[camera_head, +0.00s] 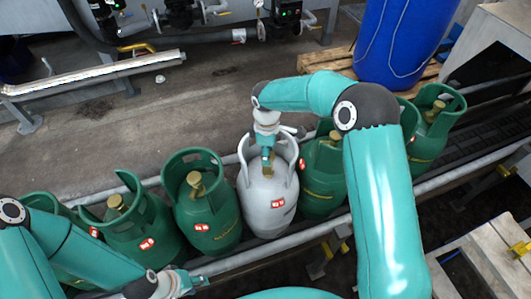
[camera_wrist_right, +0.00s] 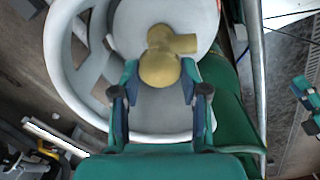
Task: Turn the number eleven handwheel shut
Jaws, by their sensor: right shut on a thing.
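A grey gas cylinder (camera_head: 270,207) stands in a row of green ones, with a ring-shaped collar around its top. Its brass valve with a rounded handwheel (camera_wrist_right: 160,68) sits inside the collar. My right gripper (camera_head: 266,154) reaches down into that collar from above. In the right wrist view its two fingers (camera_wrist_right: 158,84) lie on either side of the brass handwheel, shut on it. The number eleven is not legible on any cylinder. My left gripper (camera_head: 192,281) is low in the head view, in front of the row and away from the grey cylinder; its jaw opening is unclear.
Green cylinders (camera_head: 207,215) stand on the left and another (camera_head: 322,180) on the right, close to the grey one. Metal rails (camera_head: 300,236) run along the row. A blue drum (camera_head: 395,45) stands on a pallet behind. The floor behind the row is mostly clear.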

